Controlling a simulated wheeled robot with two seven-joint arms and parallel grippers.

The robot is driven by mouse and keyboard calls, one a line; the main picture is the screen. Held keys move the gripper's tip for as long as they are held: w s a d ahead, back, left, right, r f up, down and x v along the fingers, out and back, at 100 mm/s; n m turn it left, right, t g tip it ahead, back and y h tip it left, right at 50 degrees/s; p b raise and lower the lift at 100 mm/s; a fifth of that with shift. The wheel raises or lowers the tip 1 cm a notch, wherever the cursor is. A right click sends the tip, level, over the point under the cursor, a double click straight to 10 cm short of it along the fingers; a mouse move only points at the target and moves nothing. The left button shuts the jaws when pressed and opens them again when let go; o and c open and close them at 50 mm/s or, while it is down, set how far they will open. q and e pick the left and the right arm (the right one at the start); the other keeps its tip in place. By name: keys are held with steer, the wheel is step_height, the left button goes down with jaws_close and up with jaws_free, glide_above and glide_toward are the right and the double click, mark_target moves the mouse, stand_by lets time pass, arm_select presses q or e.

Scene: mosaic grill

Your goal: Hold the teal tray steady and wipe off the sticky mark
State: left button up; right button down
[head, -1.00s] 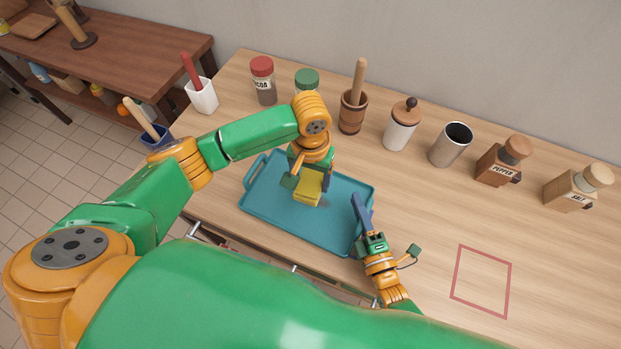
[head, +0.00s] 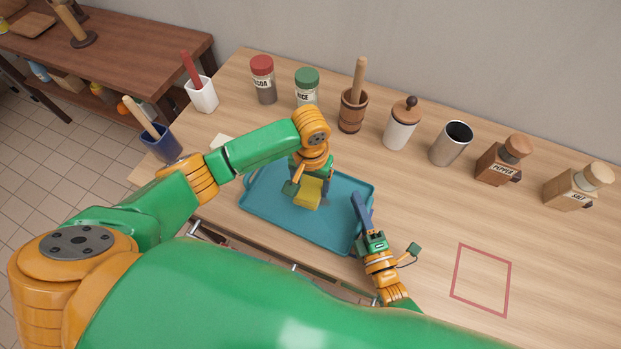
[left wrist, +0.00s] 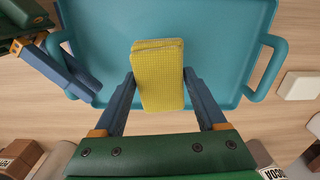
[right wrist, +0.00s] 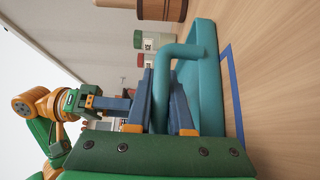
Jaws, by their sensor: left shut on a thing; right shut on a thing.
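The teal tray (head: 268,212) lies flat on the wooden counter. My left gripper (head: 304,184) is above the tray, pointing down and shut on a yellow sponge (head: 308,194). In the left wrist view the sponge (left wrist: 158,72) sits between both fingers, over the tray surface. I cannot tell whether the sponge touches the tray. My right gripper (head: 362,212) is shut on the tray's right-hand handle; in the right wrist view the handle (right wrist: 162,92) passes between its fingers. No sticky mark shows clearly; the sponge and left gripper hide part of the tray.
Behind the tray stand a red-lidded jar (head: 263,80), a green-lidded jar (head: 307,84), a mortar (head: 352,112), a lidded canister (head: 401,128), a metal cup (head: 451,144) and two mills. A white block (left wrist: 300,86) lies beside the tray. A red outline (head: 482,280) marks clear counter at right.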

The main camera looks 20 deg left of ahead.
mark_target(311, 185)
arm_select(q)
steer(key=shift+f, duration=1.95)
steer(key=shift+d+f, duration=0.2)
steer(key=shift+f, duration=0.35)
steer(key=shift+c, duration=0.6)
steer(key=shift+s+d+f, duration=0.1)
steer(key=shift+s+d, duration=0.05)
steer(key=shift+d, duration=1.35)
steer(key=shift+a, duration=1.6)
steer(key=shift+w+a+r, duration=0.1)
steer(key=shift+w+r, duration=0.1)
steer(key=shift+r, duration=3.95)
steer(key=shift+f, duration=0.25)
